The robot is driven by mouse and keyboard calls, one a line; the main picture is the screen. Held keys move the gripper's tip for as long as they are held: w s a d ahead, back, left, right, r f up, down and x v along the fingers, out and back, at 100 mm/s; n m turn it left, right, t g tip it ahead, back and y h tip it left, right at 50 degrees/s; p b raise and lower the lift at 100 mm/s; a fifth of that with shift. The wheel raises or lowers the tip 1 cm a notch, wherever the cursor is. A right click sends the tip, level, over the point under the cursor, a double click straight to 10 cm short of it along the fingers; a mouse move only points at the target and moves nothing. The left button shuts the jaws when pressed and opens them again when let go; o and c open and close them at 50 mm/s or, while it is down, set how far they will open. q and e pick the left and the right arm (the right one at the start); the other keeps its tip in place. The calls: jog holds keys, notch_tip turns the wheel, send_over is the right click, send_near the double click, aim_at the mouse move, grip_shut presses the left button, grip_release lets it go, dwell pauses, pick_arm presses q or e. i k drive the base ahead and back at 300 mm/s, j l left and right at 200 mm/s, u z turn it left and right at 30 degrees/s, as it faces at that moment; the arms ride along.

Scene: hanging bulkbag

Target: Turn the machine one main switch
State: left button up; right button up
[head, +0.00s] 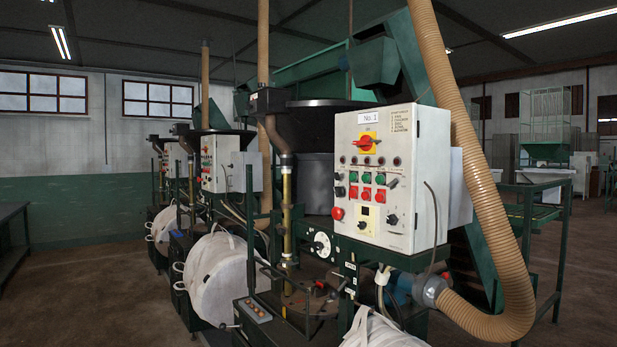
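The machine one control box (398,180) is a white cabinet labelled "No. 1" at right of centre in the head view. Its main switch (366,143) is a red rotary handle on a yellow plate near the top of the front panel. The handle looks slightly tilted from level. Below it are rows of small lamps, green and red buttons (365,193) and dark knobs. A red round button (338,213) sits low on the left of the panel. Neither of my grippers is in view.
A thick tan corrugated hose (482,200) curves down right of the box. White bulk bags (215,272) hang at the machines on the left, another (380,330) at the bottom. A similar control box (225,165) stands farther back. Open floor (85,300) lies at left.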

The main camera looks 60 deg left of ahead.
aim_at(364, 144)
jog(key=u, duration=1.65)
